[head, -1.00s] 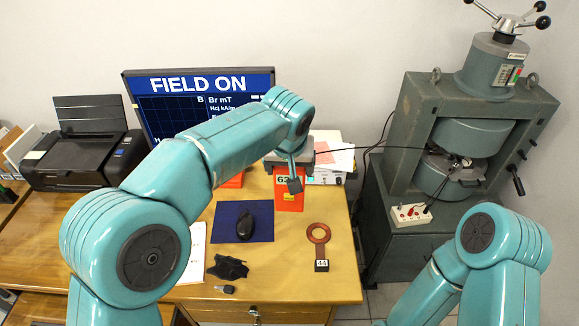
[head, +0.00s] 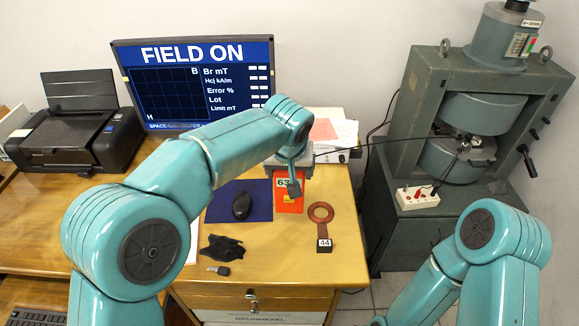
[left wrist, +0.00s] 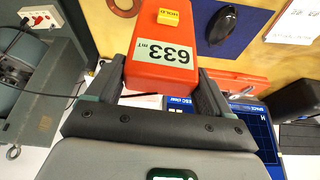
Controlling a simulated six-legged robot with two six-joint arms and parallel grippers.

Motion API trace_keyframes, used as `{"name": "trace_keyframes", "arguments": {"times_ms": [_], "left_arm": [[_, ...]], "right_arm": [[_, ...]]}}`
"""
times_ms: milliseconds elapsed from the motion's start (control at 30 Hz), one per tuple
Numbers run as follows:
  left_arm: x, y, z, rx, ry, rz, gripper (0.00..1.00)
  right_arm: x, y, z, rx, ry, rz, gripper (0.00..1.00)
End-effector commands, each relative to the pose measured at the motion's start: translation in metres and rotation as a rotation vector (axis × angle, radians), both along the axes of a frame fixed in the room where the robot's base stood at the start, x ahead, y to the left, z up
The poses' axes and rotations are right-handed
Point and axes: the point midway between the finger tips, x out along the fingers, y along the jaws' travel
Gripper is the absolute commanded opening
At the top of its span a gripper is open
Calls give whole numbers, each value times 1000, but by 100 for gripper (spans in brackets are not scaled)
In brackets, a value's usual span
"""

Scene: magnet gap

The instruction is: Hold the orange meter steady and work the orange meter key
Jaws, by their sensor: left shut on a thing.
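The orange meter (left wrist: 150,75) sits between the two dark fingers of my left gripper (left wrist: 163,82), which is shut on it. Its display reads 633 mT, upside down in the left wrist view. The yellow HOLD key (left wrist: 168,17) is on the meter's face, uncovered, at the end away from the gripper. In the head view the orange meter (head: 290,206) is over the right part of the desk, partly hidden by my left gripper (head: 294,188). My right arm shows at the lower right, but its gripper is out of the picture.
A screen (head: 178,100) reading FIELD ON stands behind. A blue mat (head: 262,208) with a black mouse (head: 241,206), a copper-coloured ring (head: 321,211) tagged 44, a black cloth-like item (head: 221,248) and a key (head: 219,270) lie on the desk. The green magnet machine (head: 400,110) stands right.

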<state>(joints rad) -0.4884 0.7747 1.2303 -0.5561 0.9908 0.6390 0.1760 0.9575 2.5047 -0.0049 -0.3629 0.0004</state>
Motion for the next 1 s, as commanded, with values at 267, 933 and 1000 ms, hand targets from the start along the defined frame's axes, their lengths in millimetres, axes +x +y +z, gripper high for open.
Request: {"name": "trace_keyframes", "arguments": {"times_ms": [267,933,1000], "left_arm": [[0,0,-36,0,-1,-1,45],[0,0,-81,-1,-1,0,45],[0,0,-81,-1,-1,0,45]], "right_arm": [[0,0,-30,0,0,0,0],[0,0,-66,0,0,0,0],[0,0,-66,0,0,0,0]]}}
